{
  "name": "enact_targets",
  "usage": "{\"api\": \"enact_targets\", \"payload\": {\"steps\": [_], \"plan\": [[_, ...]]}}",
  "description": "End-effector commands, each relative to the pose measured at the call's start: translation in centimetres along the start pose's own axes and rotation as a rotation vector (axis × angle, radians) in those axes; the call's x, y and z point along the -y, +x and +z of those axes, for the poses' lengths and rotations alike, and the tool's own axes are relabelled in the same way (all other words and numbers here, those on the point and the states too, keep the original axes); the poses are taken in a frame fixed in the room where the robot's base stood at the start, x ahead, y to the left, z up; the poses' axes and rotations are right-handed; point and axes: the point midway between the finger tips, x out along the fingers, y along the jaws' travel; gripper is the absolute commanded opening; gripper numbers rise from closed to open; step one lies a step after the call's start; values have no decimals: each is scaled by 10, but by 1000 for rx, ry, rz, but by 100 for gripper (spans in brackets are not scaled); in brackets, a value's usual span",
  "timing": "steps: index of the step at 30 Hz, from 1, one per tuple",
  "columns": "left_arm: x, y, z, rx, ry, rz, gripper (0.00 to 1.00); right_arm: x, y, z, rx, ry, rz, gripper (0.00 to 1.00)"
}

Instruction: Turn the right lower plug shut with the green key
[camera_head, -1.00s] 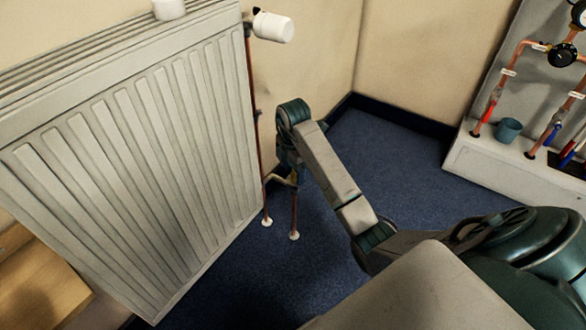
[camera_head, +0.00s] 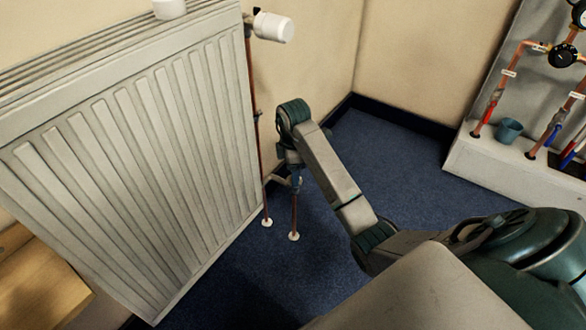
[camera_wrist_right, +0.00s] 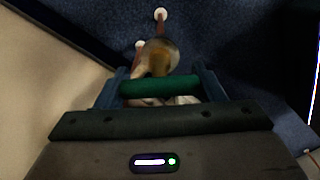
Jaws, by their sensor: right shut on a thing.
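My right gripper (camera_wrist_right: 160,80) is shut on the green key (camera_wrist_right: 160,88), whose bar lies across between the two blue fingers in the right wrist view. Just beyond the key is a blurred, round brass part (camera_wrist_right: 162,60) at the pipe fittings. I cannot tell whether it is the key's shaft or the plug. In the head view my right gripper (camera_head: 295,178) is low at the right edge of the white radiator (camera_head: 130,150), by the copper pipes. The right lower plug is hidden there by the radiator and my arm. My left gripper is not in view.
Two copper pipes (camera_head: 294,215) rise from white floor collars beside the radiator. A white thermostat head (camera_head: 273,27) is at the radiator's upper right. Blue carpet (camera_head: 390,150) is clear to the right. A pipe board with a blue cup (camera_head: 509,130) stands at far right.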

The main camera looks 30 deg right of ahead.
Motion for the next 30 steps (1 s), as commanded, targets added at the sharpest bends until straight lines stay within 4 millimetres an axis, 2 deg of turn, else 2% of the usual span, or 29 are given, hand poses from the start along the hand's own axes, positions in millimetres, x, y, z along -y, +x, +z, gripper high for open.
{"api": "enact_targets", "payload": {"steps": [9,16,26,30], "plan": [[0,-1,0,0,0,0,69,1,3,1,3,28,-5,42],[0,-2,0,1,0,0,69,0,4,1,4,202,-5,42],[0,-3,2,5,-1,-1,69,1,4,2,5,238,-6,42],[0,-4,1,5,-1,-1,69,0,5,2,6,343,-6,42]]}}
